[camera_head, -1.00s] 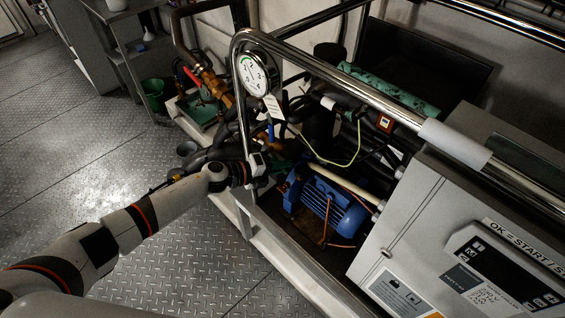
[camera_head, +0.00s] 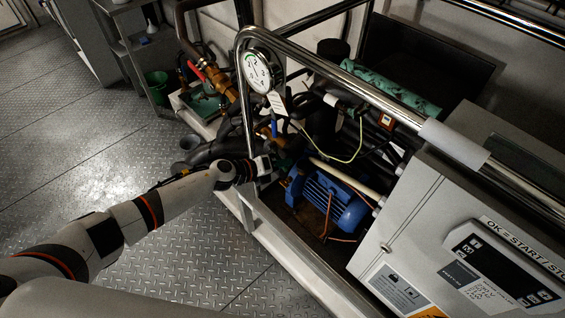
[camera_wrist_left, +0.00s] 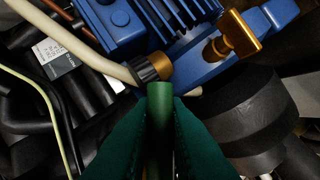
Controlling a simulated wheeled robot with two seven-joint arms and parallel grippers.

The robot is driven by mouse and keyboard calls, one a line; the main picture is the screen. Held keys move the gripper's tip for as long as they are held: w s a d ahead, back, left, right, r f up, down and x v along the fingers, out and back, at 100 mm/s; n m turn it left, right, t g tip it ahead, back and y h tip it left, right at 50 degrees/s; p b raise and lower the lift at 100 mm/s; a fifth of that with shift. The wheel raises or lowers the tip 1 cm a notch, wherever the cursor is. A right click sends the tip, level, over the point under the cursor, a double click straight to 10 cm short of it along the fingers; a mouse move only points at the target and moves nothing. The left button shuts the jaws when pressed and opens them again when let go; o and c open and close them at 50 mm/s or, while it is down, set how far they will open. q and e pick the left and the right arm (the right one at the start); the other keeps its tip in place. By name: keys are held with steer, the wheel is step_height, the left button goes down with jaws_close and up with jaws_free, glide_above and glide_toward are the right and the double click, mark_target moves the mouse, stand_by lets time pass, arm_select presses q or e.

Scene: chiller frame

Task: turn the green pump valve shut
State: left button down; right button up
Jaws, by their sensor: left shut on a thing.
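The green valve handle (camera_wrist_left: 160,108) shows in the left wrist view as a green bar between the two dark green fingers of my left gripper (camera_wrist_left: 160,145). The fingers are shut on it. The handle's far end lies near a brass fitting on a cream pipe. In the head view my left gripper (camera_head: 270,164) reaches past the upright chrome rail, close to the left end of the blue pump motor (camera_head: 330,200). The handle is hard to make out there, as the gripper and rail crowd it. My right gripper is not in view.
The chrome rail (camera_head: 340,83) with a pressure gauge (camera_head: 258,74) stands around the work area. A grey control box (camera_head: 420,230) is at the right. Black hoses and a cream pipe (camera_head: 345,178) run close by. Open floor (camera_head: 120,150) lies at left.

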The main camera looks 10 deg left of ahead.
arm_select(q)
steer(key=shift+f, duration=0.1)
steer(key=c, duration=1.4)
jaws_free()
steer(key=shift+c, duration=0.2)
steer(key=v, duration=1.2)
